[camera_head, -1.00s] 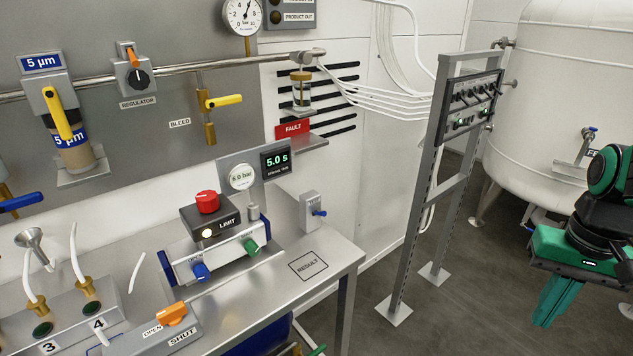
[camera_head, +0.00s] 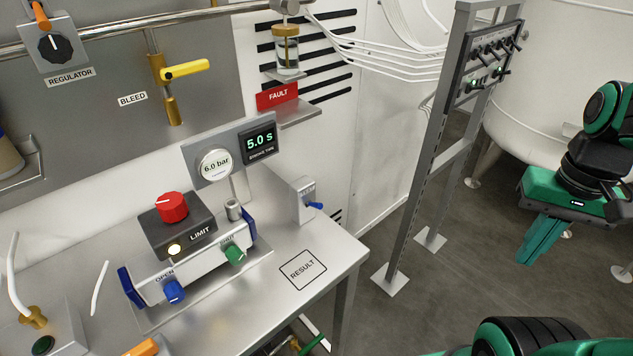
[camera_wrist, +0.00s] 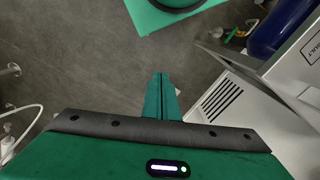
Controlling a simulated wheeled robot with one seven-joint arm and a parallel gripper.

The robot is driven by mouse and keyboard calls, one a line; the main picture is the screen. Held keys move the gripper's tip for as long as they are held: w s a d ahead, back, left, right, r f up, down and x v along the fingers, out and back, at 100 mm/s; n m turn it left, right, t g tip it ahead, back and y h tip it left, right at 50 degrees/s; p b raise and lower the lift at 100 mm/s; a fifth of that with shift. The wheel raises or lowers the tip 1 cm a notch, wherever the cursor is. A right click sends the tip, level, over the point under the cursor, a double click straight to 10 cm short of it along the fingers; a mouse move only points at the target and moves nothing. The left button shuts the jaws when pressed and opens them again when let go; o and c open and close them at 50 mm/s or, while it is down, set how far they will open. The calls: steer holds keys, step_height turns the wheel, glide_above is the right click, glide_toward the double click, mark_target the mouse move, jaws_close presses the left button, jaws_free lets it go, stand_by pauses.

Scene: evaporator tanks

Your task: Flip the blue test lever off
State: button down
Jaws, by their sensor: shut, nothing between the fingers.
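The small blue lever (camera_head: 315,206) sticks out from the right side of a grey box (camera_head: 304,200) at the back right of the steel bench. The writing on the box is too small to read. My gripper (camera_head: 540,243) is shut and empty. It points down over the floor, well to the right of the bench and apart from the lever. In the wrist view my gripper's fingers (camera_wrist: 162,97) are together above the grey floor. The lever is not seen in the wrist view.
The bench (camera_head: 335,255) bears the LIMIT unit (camera_head: 178,228), a blue knob (camera_head: 174,291), a green knob (camera_head: 235,254) and a RESULT square (camera_head: 302,270). A grey frame (camera_head: 405,215) with a switch panel (camera_head: 485,62) stands between bench and gripper. A white tank (camera_head: 540,50) stands behind.

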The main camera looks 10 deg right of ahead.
steer(key=w+a+r+n, duration=0.4)
steer(key=w+a, duration=0.3)
steer(key=w, duration=0.2)
steer(key=w+a+r+n, duration=0.3)
steer(key=w+a+r, duration=0.2)
steer(key=w+a, duration=0.35)
steer(key=w+a+r+n, duration=0.2)
steer(key=a+n, duration=0.1)
steer(key=a, duration=0.6)
steer(key=w+a+r+n+y, duration=0.1)
steer(key=w+a+r+n, duration=0.1)
steer(key=a, duration=0.6)
steer(key=shift+w+a+r+n+t, duration=0.2)
steer(key=shift+w+a+n+t, duration=0.15)
steer(key=shift+w+n, duration=0.2)
steer(key=shift+f, duration=0.1)
